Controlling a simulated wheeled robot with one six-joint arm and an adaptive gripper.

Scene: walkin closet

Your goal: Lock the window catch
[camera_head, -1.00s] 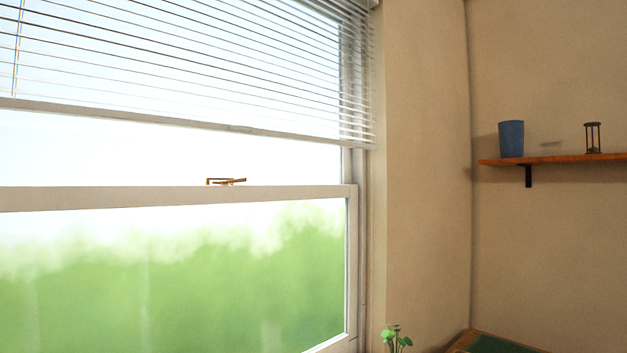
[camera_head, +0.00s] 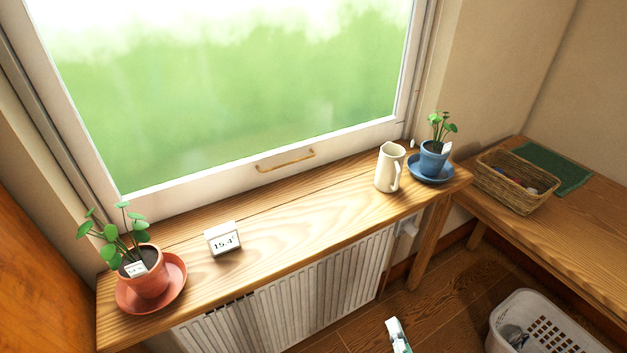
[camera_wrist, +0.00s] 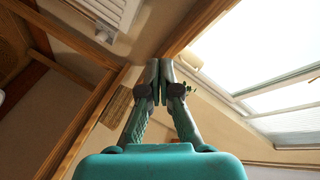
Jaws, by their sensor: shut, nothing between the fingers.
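The window catch is not in view in the head view now, and I cannot make it out in the wrist view. The lower window sash (camera_head: 160,193) shows in the head view with a brass pull handle (camera_head: 285,160) on its bottom rail. The window also shows at the right of the wrist view (camera_wrist: 245,50). My gripper (camera_wrist: 160,68) is in the wrist view, its two teal fingers together and empty. It is apart from the window, with the wooden sill and wall behind it.
The wooden sill (camera_head: 290,215) bears a terracotta potted plant (camera_head: 148,275), a small display (camera_head: 223,240), a cream jug (camera_head: 390,168) and a blue potted plant (camera_head: 433,160). A radiator (camera_head: 290,295) is below. A bench with a wicker basket (camera_head: 510,182) and a white laundry basket (camera_head: 545,325) stand right.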

